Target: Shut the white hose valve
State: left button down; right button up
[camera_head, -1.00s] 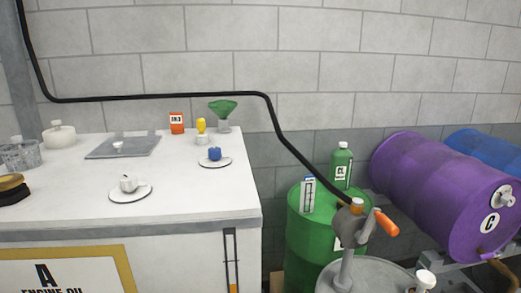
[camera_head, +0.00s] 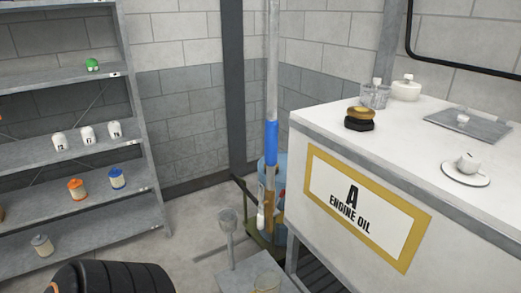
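I cannot make out a white hose valve in this view. A pale upright pipe or hose (camera_head: 273,60) comes down near the wall corner, with a blue sleeve (camera_head: 271,143) around it and a brownish section below. A small white piece (camera_head: 261,218) sits beside its lower end, too small to identify. Neither of my grippers is in view.
The white Engine Oil cabinet (camera_head: 300,210) stands at right, with a gold-and-black cap (camera_head: 360,118) on top. A grey shelf (camera_head: 75,160) stands at left. A dark ribbed object (camera_head: 110,277) fills the bottom left. Some floor (camera_head: 185,235) is clear between.

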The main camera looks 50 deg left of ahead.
aim_at(259, 217)
jog(key=u, duration=1.1)
jog(key=k+u, duration=0.1)
jog(key=k, duration=0.4)
